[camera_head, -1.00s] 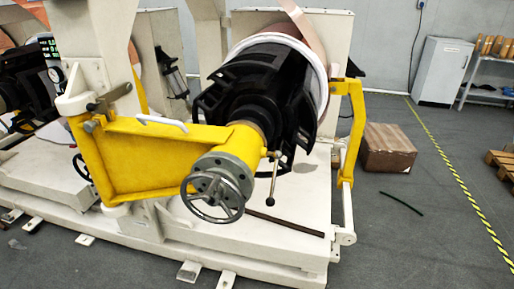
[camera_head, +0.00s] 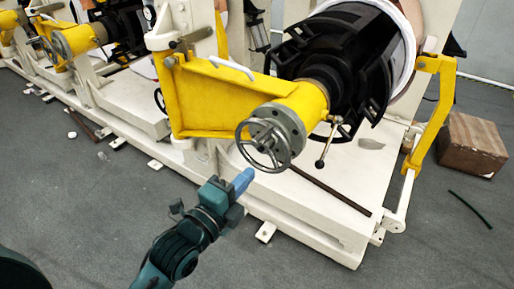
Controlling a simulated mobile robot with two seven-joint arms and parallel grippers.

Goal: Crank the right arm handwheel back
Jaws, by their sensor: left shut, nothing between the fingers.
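The handwheel (camera_head: 264,145) is a dark metal wheel with spokes on a grey flange at the front end of the yellow arm (camera_head: 215,98). My left gripper (camera_head: 243,181) has blue fingertips and comes up from the bottom of the head view. It is shut and empty, just below and left of the handwheel's lower rim in the picture. Whether it touches the rim cannot be told, but a gap seems to show. My right gripper is not in view.
A lever with a ball end (camera_head: 328,143) hangs right of the handwheel. Behind it is a black drum (camera_head: 340,65). The white machine base (camera_head: 320,225) juts out below. A cardboard box (camera_head: 472,145) stands on the floor at right.

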